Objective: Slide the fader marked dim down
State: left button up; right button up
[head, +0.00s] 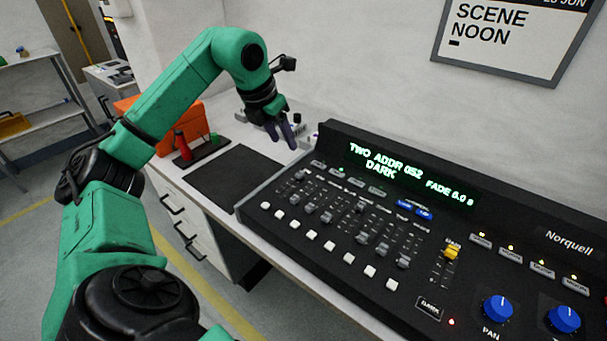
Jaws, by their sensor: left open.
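A black lighting console (455,205) stands on the counter with a row of grey-capped faders (345,225). The fader labels are too small to read, so I cannot tell which one is marked dim. A yellow-capped fader (451,252) stands apart to the right of the grey ones, its cap near the top of its slot. My left gripper (283,137) is open and empty, behind the console's far left corner and apart from the faders. My right gripper is not in view.
White square buttons (330,246) line the console's front. Blue knobs (497,308) are at the lower right. The display (410,175) reads "TWO ADDR 052 DARK FADE 6.0 s". A black mat (235,178), a red bottle (182,145) and an orange case (185,122) are left of the console.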

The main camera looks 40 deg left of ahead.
aim_at(300, 173)
pick_arm(q)
jog(key=x, duration=1.4)
grip_shut()
jog(key=shift+w, duration=0.1)
dwell(0.7)
